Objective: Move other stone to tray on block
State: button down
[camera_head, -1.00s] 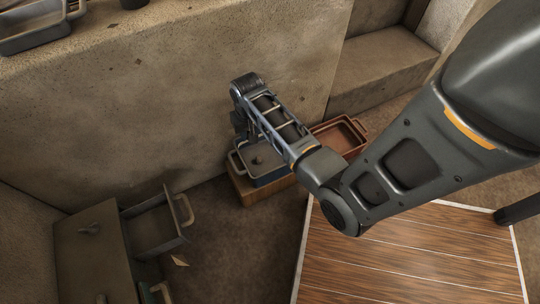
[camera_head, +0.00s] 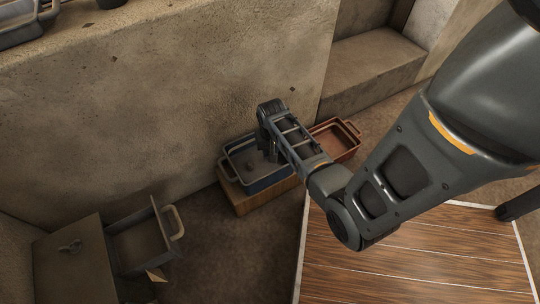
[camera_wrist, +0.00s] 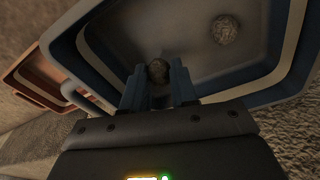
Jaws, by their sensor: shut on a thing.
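The blue-grey tray (camera_head: 268,184) with a pale rim sits on a wooden block (camera_head: 262,199) by the wall. A round stone (camera_head: 250,165) lies on its floor; it also shows in the wrist view (camera_wrist: 226,29), right of my gripper. My gripper (camera_wrist: 158,73) has its two blue fingers shut on a second, darker stone (camera_wrist: 158,69). In the head view, my gripper (camera_head: 271,154) points down over the right part of the tray. The held stone is hidden there. I cannot tell whether it touches the tray floor.
A reddish-brown tray (camera_head: 352,128) stands just right of the block; it also shows at the left of the wrist view (camera_wrist: 22,83). A cabinet with an open drawer (camera_head: 178,224) is at lower left. Planked wooden flooring (camera_head: 420,255) lies at lower right.

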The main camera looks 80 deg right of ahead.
jog(key=shift+f+b, duration=0.45)
jog(key=shift+f, duration=0.8)
jog(key=shift+f, duration=0.15)
jog(key=c, duration=0.9)
grip_release()
